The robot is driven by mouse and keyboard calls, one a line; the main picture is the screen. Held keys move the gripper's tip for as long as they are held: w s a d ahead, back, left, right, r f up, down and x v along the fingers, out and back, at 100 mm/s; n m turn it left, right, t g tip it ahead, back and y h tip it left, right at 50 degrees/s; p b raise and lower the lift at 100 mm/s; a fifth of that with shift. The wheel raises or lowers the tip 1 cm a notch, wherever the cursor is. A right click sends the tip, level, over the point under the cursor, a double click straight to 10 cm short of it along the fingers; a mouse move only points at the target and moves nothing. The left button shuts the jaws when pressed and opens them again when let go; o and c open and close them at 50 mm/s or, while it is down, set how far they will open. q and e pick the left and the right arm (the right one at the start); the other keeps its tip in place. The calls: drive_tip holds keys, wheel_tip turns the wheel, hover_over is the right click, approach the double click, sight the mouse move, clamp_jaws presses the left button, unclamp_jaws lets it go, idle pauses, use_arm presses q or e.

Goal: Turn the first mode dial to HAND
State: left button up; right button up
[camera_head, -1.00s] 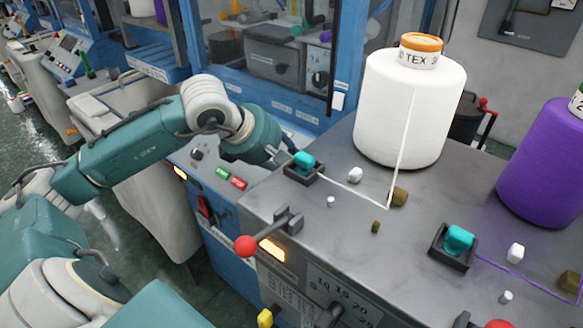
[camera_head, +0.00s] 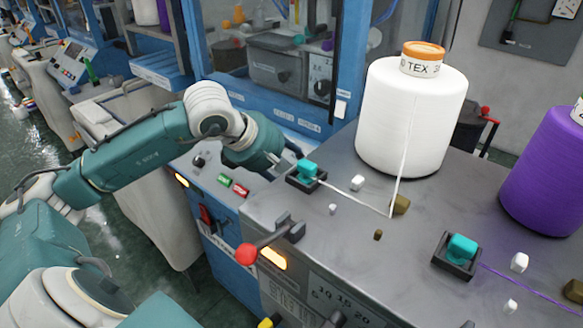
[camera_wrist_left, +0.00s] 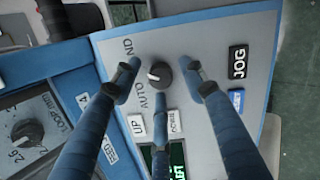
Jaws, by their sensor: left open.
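The mode dial (camera_wrist_left: 161,74) is a round black knob with a white pointer mark, on a light grey panel in the left wrist view. The mark is on its left side, facing the AUTO lettering (camera_wrist_left: 143,95). Above that, a label (camera_wrist_left: 128,46) partly hidden by a finger shows "ND". My left gripper (camera_wrist_left: 160,80) is open, its three blue-grey fingers spread around the dial. I cannot tell whether they touch it. In the head view my left gripper (camera_head: 275,157) reaches over the machine's edge, and the dial is not discernible there. My right gripper is not in view.
UP (camera_wrist_left: 137,126) and JOG (camera_wrist_left: 238,62) keys and a lit display (camera_wrist_left: 163,160) lie close to the fingers. A LOOP dial (camera_wrist_left: 27,133) is at left.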

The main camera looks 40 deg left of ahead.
use_arm(q)
drive_tip(key=v, duration=1.2)
drive_tip(key=shift+r, duration=0.1)
